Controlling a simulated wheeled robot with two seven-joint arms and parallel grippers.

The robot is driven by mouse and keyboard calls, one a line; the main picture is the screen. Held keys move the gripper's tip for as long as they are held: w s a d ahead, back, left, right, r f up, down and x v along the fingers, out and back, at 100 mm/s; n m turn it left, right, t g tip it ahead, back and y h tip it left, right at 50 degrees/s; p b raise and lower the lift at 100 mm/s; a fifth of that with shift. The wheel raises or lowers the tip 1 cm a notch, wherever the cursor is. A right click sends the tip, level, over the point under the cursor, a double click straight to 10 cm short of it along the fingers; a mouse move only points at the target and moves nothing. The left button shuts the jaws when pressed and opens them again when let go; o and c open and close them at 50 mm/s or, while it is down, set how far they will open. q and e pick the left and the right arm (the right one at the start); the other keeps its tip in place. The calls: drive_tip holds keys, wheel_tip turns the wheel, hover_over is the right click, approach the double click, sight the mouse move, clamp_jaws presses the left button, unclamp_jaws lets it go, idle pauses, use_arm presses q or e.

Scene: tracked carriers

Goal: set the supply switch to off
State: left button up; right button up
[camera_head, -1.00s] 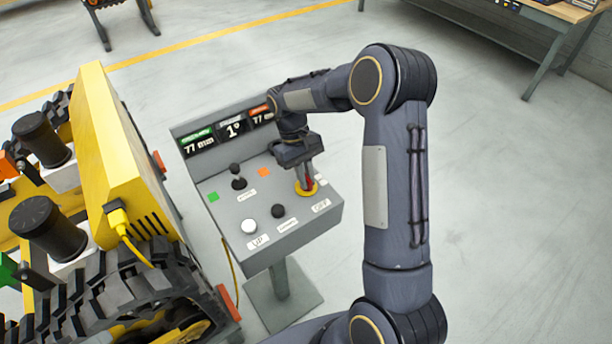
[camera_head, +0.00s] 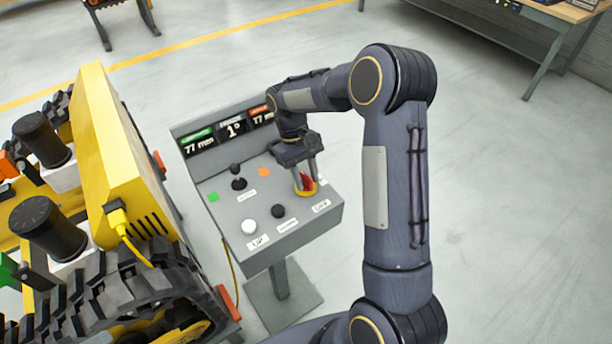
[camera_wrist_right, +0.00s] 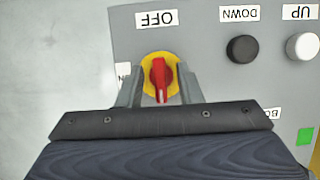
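The supply switch is a red knob on a yellow disc at the near right of the grey control panel (camera_head: 318,225). In the wrist view, the red knob (camera_wrist_right: 161,76) stands lengthwise in the picture, with a white mark at its lower end. The OFF label (camera_wrist_right: 157,18) lies above it, and a partly hidden label (camera_wrist_right: 123,70) is at its left. My right gripper (camera_head: 307,180) is open around the knob, one finger on each side with gaps visible in the wrist view. My left gripper is out of view.
The panel also carries a black lever (camera_head: 238,180), a white UP button (camera_head: 248,226) and a black DOWN button (camera_head: 278,211). Displays (camera_head: 232,130) stand at its back. A yellow tracked carrier (camera_head: 122,150) is close on the left. The floor at the right is clear.

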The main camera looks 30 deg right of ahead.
drive_tip(key=v, duration=0.7)
drive_tip(key=shift+r+b, duration=0.3)
drive_tip(key=shift+b, duration=0.05)
drive_tip(key=s+a+r+m+t+y, duration=0.1)
drive_tip(key=s+r+t, duration=0.25)
drive_tip(key=s, duration=0.25)
drive_tip(key=s+r+t+y, duration=0.2)
drive_tip(key=s+r, duration=0.3)
drive_tip(key=s, duration=0.2)
drive_tip(key=s+a+f+m+t, duration=0.1)
drive_tip(key=s+a+t, duration=0.1)
drive_tip(key=s, duration=0.4)
drive_tip(key=s+a+f+t+y, duration=0.1)
drive_tip(key=s+a+f+t, duration=0.1)
drive_tip(key=s+a, duration=0.2)
drive_tip(key=shift+s+m+t, duration=0.35)
drive_tip(key=shift+s+m, duration=0.05)
drive_tip(key=shift+s, duration=0.55)
idle(0.4)
